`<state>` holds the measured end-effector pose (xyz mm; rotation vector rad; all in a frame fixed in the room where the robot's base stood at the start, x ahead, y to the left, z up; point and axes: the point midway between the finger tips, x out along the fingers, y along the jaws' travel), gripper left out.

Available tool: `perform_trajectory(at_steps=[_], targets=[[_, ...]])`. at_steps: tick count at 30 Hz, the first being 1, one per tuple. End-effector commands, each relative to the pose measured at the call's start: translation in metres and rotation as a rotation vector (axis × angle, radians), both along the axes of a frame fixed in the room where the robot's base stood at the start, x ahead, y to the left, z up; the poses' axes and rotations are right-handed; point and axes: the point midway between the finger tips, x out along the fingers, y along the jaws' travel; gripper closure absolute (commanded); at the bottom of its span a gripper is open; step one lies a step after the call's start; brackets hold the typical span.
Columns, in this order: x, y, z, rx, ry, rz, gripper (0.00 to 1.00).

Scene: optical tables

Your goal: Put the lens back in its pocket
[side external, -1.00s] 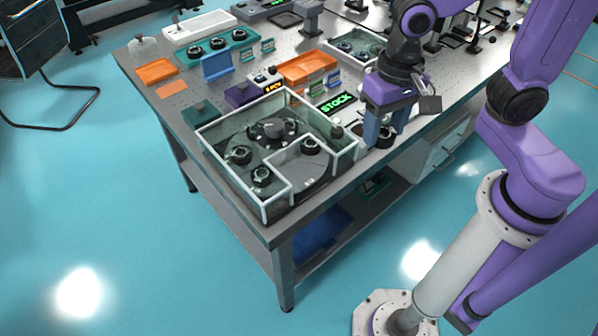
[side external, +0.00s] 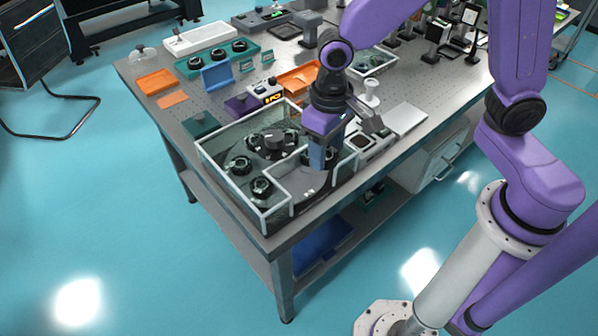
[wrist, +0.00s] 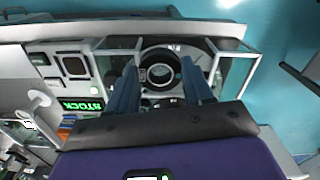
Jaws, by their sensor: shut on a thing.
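The lens (wrist: 160,72) is a round black-rimmed piece with a clear centre, seen between my two blue fingers in the wrist view. My gripper (side external: 320,164) is shut on it, over the right part of a clear-walled, white-framed box (side external: 228,188). Inside the box is a dark round carousel with a central hub (side external: 271,142). Other black lenses sit at its left (side external: 240,165) and front (side external: 262,188). My fingers partly hide the held lens in the side view. I cannot tell whether it touches the carousel, and its pocket is not clearly visible.
The box walls stand close around my fingers. A green-lit STOCK sign (wrist: 83,105) shows in the wrist view. A white stand (side external: 371,95) and a pale flat plate (side external: 408,118) are to the right. A teal tray (side external: 189,72) with several lenses stands at the back left.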

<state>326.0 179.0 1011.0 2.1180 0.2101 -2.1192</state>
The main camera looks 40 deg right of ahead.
Motion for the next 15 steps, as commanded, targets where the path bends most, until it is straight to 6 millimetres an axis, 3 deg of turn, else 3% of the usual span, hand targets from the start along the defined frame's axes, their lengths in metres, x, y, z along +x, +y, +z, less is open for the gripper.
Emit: perform_trajectory(at_steps=[9,15], targets=[[0.033,0.017,-0.042,-0.003,0.003,-0.002,0.84],[0.043,0.023,-0.055,-0.001,0.001,-0.001,0.84]])
